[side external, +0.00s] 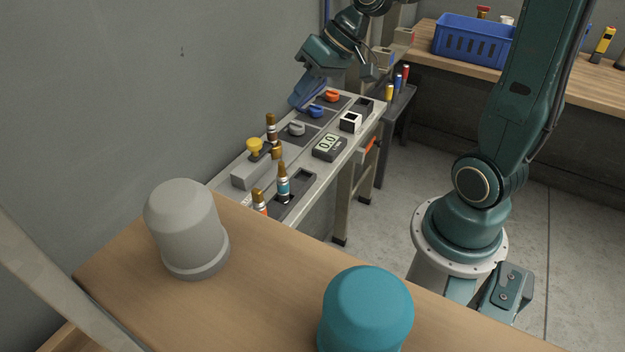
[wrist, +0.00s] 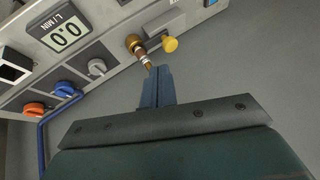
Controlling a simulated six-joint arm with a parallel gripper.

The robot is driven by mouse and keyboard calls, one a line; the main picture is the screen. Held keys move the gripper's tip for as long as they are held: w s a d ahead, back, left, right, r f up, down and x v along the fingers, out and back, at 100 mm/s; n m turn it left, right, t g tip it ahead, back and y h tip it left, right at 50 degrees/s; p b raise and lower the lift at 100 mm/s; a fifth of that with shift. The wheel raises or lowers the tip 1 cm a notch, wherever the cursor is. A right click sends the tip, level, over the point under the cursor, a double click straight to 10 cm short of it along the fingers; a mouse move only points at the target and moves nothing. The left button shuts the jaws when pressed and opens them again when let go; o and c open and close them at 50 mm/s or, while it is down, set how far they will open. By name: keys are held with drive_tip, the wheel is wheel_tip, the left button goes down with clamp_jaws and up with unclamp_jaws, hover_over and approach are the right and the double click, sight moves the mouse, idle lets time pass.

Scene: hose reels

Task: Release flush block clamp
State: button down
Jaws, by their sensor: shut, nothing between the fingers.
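The flush block (side external: 250,170) is a grey block on the long bench against the wall, with a yellow knob (side external: 254,146) on it that looks like its clamp. The knob also shows in the wrist view (wrist: 170,44), beside a brass-ended hose fitting (wrist: 134,42). In the side view the brass fitting (side external: 271,128) stands upright at the block. My gripper (side external: 294,106) is beyond the block, near the wall and the coloured valve knobs. Its blue fingers (wrist: 158,70) are shut with nothing between them. They appear apart from the yellow knob.
Orange (side external: 331,96), blue (side external: 315,111) and grey (side external: 296,128) knobs line the bench, with a flow display (side external: 329,147) beside them. Other hose ends (side external: 283,183) stand nearer. A wooden table with a grey drum (side external: 185,225) and teal drum (side external: 366,310) fills the foreground.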

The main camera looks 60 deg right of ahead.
drive_tip(key=shift+w+d+f, duration=0.2)
drive_tip(key=shift+w, duration=0.2)
drive_tip(key=shift+x, duration=5)
drive_tip(key=shift+a+r, duration=0.1)
drive_tip(key=shift+a, duration=0.1)
drive_tip(key=shift+a, duration=1.9)
drive_tip(key=v, duration=1)
drive_tip(key=shift+d, duration=0.35)
